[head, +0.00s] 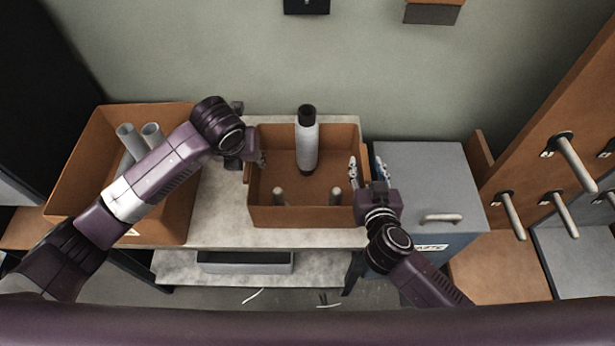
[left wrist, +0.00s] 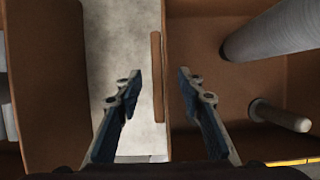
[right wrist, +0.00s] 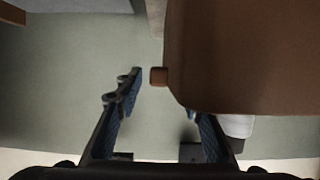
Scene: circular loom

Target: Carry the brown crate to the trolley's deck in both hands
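The brown crate (head: 308,217) stands on a pale grey top (head: 216,215). It holds an upright grey spool with dark ends (head: 307,147) and two short pegs. My left gripper (head: 252,160) is open at the crate's left wall; in the left wrist view its fingers (left wrist: 163,90) stand on either side of that wall's edge (left wrist: 156,80), with gaps. My right gripper (head: 367,168) is open at the right wall, one finger on each side. In the right wrist view the crate (right wrist: 240,60) hides part of one finger. I cannot pick out the trolley for certain.
A larger brown box (head: 90,150) with grey tubes stands close on the left. A grey-blue bin (head: 425,180) with a handle stands close on the right. A pegboard (head: 560,120) with several pegs rises further right. A lower shelf (head: 180,268) lies below.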

